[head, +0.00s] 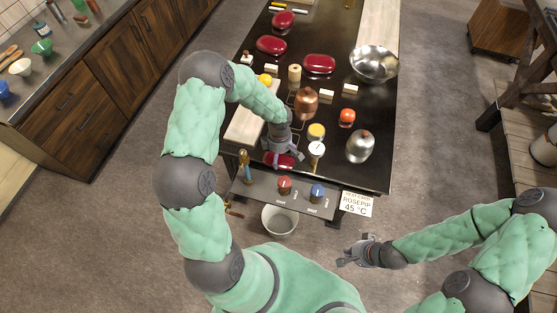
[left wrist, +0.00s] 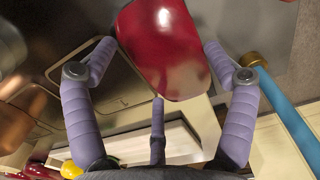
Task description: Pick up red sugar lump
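A glossy red lump (head: 279,160), which I take for the red sugar lump, lies at the front edge of the dark table, partly hidden by my left gripper. My left gripper (head: 284,153) is right over it. In the left wrist view the red lump (left wrist: 165,50) sits between and beyond the spread fingers of my left gripper (left wrist: 158,50). The fingertips are close to its sides; I cannot tell whether they touch. Other red lumps lie farther back: one at the middle (head: 319,64), one at left (head: 271,45), one at the far end (head: 283,20). My right gripper (head: 350,255) is open and empty, off the table's front.
A copper pot (head: 306,102), a steel kettle (head: 360,146), a steel bowl (head: 374,63) and a white dial gauge (head: 317,150) stand on the table. A front panel holds a red knob (head: 284,184) and a blue knob (head: 318,191). A bucket (head: 280,220) stands below.

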